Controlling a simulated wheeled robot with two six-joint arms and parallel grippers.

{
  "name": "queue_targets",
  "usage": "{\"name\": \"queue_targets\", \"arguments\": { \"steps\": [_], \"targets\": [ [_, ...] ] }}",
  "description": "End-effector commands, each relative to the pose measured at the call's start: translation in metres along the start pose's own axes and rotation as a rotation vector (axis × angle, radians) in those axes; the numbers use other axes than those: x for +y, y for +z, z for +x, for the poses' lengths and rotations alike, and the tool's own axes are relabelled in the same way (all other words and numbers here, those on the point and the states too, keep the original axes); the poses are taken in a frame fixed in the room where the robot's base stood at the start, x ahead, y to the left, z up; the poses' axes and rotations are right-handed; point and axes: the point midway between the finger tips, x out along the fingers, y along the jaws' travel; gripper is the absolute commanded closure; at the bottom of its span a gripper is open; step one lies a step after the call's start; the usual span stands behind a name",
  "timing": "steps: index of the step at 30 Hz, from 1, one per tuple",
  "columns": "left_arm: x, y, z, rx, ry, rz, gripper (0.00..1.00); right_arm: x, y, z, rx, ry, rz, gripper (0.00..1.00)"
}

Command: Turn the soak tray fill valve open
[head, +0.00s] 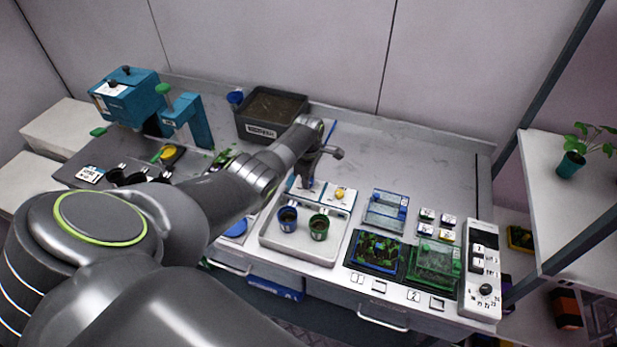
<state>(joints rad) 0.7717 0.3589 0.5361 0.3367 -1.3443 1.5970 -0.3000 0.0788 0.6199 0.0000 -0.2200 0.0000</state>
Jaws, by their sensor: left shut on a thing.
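The soak tray (287,247) is a shallow white tray at the front middle of the bench, holding a blue pot (288,220) and a green pot (319,228). On the panel along its back edge is a yellow knob (340,193). To its left is a blue knob (311,183), partly hidden by my gripper. My left gripper (308,176) reaches over the bench, points down and is shut on what appears to be the blue knob. The turn angle of the knob cannot be made out. My right gripper is not in view.
A dark soil bin (272,106) stands behind my left forearm. A teal press (190,118) is at the left. Right of the tray are a blue rack (386,210), seedling trays (376,251) and a white control panel (482,262). The back right bench is clear.

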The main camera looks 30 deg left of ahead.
Motion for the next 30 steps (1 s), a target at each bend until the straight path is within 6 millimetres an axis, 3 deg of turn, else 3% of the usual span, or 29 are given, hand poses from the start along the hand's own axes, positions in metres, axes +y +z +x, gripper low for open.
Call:
{"name": "queue_targets", "arguments": {
  "steps": [20,21,26,30],
  "targets": [
    [0.0019,-0.0006,-0.0021,0.001,0.005,-0.067,0.93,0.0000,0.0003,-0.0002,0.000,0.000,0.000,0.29],
    [0.0020,-0.0006,-0.0021,0.001,0.006,-0.067,0.69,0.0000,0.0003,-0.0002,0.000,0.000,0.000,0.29],
    [0.0013,-0.0004,-0.0015,0.001,0.004,-0.067,0.49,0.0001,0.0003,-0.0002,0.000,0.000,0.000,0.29],
    [0.0008,-0.0003,-0.0009,0.001,0.002,-0.066,0.49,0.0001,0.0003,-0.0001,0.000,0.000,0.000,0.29]
  ]
}}
